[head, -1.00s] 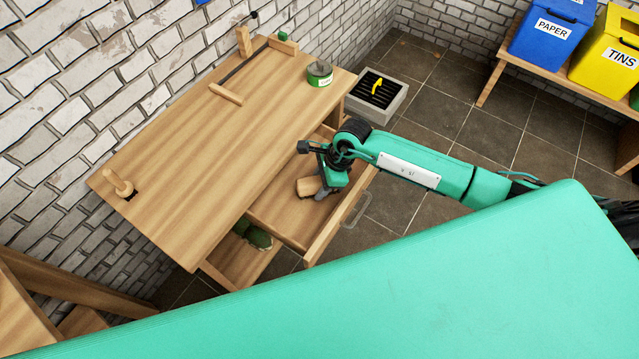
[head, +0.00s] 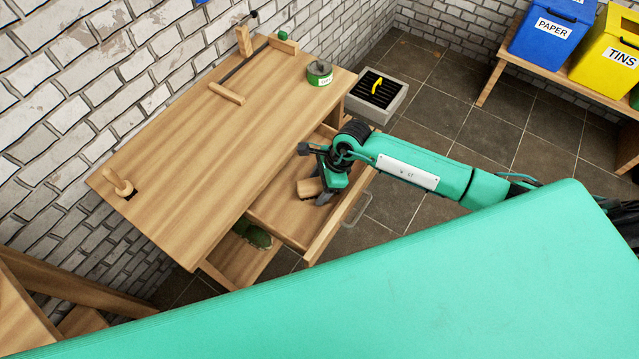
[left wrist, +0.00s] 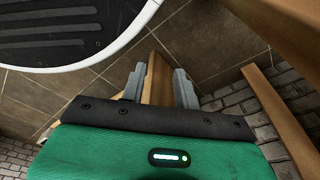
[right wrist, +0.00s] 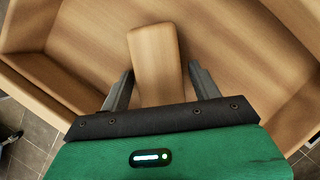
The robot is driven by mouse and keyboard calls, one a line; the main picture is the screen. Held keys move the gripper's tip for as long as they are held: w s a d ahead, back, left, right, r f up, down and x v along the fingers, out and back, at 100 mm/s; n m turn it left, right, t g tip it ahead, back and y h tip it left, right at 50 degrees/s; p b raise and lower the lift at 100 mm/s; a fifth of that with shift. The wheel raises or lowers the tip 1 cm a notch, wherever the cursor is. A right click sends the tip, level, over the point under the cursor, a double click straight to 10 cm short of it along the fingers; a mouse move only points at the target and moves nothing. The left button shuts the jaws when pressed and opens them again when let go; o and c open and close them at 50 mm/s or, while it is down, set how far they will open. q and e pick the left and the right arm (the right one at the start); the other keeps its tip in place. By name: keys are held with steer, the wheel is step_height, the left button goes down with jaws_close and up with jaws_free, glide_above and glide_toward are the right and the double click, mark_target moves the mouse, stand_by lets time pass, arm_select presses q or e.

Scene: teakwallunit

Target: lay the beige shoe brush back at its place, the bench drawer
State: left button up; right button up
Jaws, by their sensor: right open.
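The beige shoe brush (head: 309,188) lies in the open bench drawer (head: 283,217), near its middle. In the right wrist view the brush (right wrist: 155,62) is a plain wooden block on the drawer floor (right wrist: 85,45). My right gripper (head: 324,197) is inside the drawer. Its fingers (right wrist: 158,85) stand apart on either side of the brush's near end, with a gap at each side. My left gripper (left wrist: 160,85) shows only in its wrist view. Its fingers are apart, with a wooden beam visible between and beyond them.
The workbench top (head: 200,150) carries a green tin (head: 320,73) and wooden stops. A green object (head: 257,236) sits on the shelf under the drawer. A grey crate (head: 377,95) stands on the floor behind. The drawer has free floor around the brush.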

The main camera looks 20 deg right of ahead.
steer(key=shift+d+r, duration=0.1)
steer(key=shift+r, duration=0.25)
steer(key=v, duration=0.3)
steer(key=shift+d+r, duration=0.1)
steer(key=shift+r, duration=0.1)
steer(key=b+v, duration=0.1)
steer(key=v, duration=0.6)
steer(key=shift+r, duration=0.15)
arm_select(q)
steer(key=shift+w+d+r, duration=0.25)
steer(key=shift+w+r, duration=0.65)
steer(key=shift+r, duration=0.05)
arm_select(e)
steer(key=shift+d+r, duration=0.1)
steer(key=shift+r, duration=0.25)
arm_select(q)
steer(key=shift+s, duration=0.1)
